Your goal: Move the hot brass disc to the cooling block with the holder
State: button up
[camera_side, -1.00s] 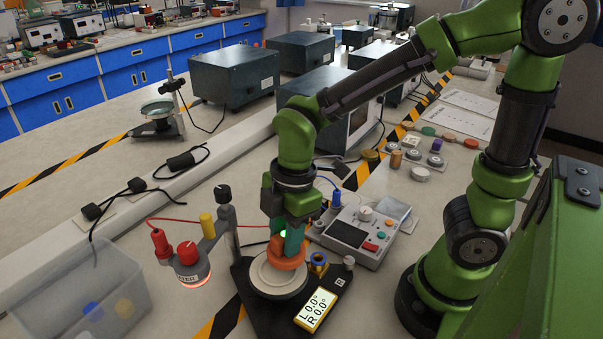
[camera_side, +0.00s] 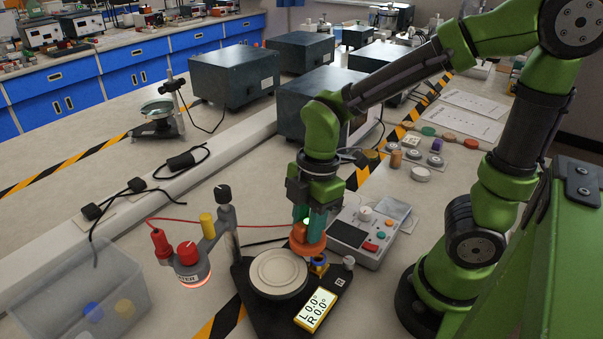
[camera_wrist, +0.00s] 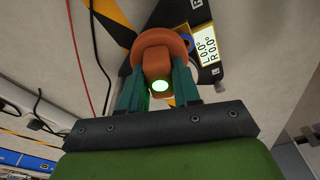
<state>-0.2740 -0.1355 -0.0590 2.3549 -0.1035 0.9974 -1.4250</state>
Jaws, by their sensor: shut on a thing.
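My gripper (camera_side: 314,222) has teal fingers shut on an orange holder (camera_side: 308,244) with a lit green spot. In the wrist view the holder (camera_wrist: 162,48) sits between the fingertips, its round end pointing away. In the side view it is just right of and above a round cream plate (camera_side: 279,272), close over a blue ring (camera_side: 319,261). I cannot tell whether it touches the ring. The cream plate lies on a black base (camera_side: 258,311) with a lit display (camera_side: 315,309). I cannot make out the brass disc or cooling block for certain.
A clear bin (camera_side: 75,292) is at front left. Red cable (camera_side: 195,223) crosses behind the plate.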

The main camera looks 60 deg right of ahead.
jog(key=shift+s+d+f, duration=0.2)
jog(key=shift+d+f, duration=0.15)
jog(key=shift+d, duration=0.45)
jog(key=shift+s+d+f, duration=0.2)
jog(key=shift+d+f, duration=0.1)
jog(key=shift+d, duration=0.5)
jog(key=shift+s+d+f, duration=0.2)
jog(key=shift+d+f, duration=0.15)
jog(key=shift+d, duration=0.45)
grip_shut()
jog(key=shift+d, duration=0.1)
jog(key=shift+s+d, duration=0.25)
jog(key=shift+d, duration=0.7)
jog(key=shift+s+d, duration=0.25)
jog(key=shift+d, duration=0.65)
jog(key=shift+s+d, duration=0.25)
jog(key=shift+d, duration=0.7)
jog(key=shift+d, duration=0.1)
jog(key=shift+s+d, duration=0.25)
jog(key=shift+d, duration=0.7)
jog(key=shift+s+d, duration=0.2)
jog(key=shift+d, duration=0.75)
jog(key=shift+s+d, duration=0.25)
jog(key=shift+d, duration=0.7)
jog(key=shift+s+d, duration=0.25)
jog(key=shift+d, duration=0.7)
jog(key=shift+s+d, duration=0.25)
jog(key=shift+d, duration=0.75)
jog(key=shift+s+d, duration=0.25)
jog(key=shift+d, duration=0.7)
